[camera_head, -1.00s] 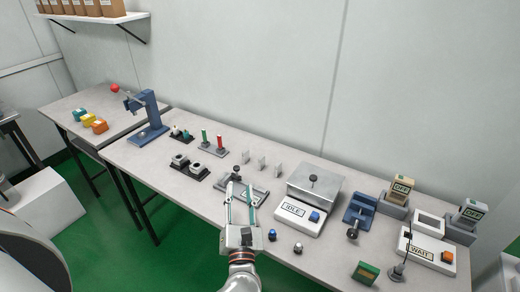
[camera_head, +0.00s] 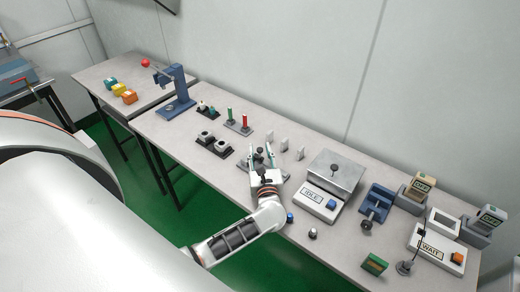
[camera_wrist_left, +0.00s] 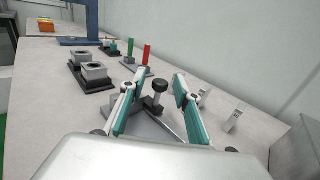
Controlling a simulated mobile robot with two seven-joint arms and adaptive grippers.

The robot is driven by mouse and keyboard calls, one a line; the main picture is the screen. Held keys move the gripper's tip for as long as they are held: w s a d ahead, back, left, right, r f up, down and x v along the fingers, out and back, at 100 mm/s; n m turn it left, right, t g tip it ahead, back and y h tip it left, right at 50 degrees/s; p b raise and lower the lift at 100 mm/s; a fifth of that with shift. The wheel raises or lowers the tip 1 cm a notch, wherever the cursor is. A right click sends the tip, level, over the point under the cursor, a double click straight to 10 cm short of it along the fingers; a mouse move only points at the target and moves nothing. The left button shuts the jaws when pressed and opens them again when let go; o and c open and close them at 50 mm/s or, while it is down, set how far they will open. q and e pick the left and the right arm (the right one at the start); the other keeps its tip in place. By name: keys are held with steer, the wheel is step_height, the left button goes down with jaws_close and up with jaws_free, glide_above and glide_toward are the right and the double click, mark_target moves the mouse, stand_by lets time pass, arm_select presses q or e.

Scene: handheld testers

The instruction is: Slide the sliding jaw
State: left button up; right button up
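A low grey metal fixture (camera_wrist_left: 148,131) with a black knob (camera_wrist_left: 160,85) lies on the bench under my left gripper; I cannot tell which part of it is the sliding jaw. My left gripper (camera_head: 259,153) is open, its two teal-padded fingers reaching over this fixture. In the left wrist view the fingers (camera_wrist_left: 160,84) stand either side of the knob, apart from each other; I cannot tell whether either one touches it. The gripper hides much of the fixture in the head view. My right gripper is not in view.
Black-based sockets (camera_head: 212,144) and a stand with green and red pegs (camera_head: 238,122) are left of the gripper. Small upright plates (camera_head: 284,145) stand behind it. An IDLE box (camera_head: 311,196) with a metal-topped unit (camera_head: 336,173) and a blue clamp (camera_head: 377,203) are to the right.

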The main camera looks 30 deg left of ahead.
arm_select(q)
steer(key=shift+w+a, duration=0.15)
steer(key=shift+w, duration=0.05)
jaws_close()
steer(key=shift+s+d+f+b, duration=0.15)
steer(key=shift+d+b, duration=0.55)
steer(key=shift+d, duration=1.05)
jaws_free()
steer(key=v, duration=1.2)
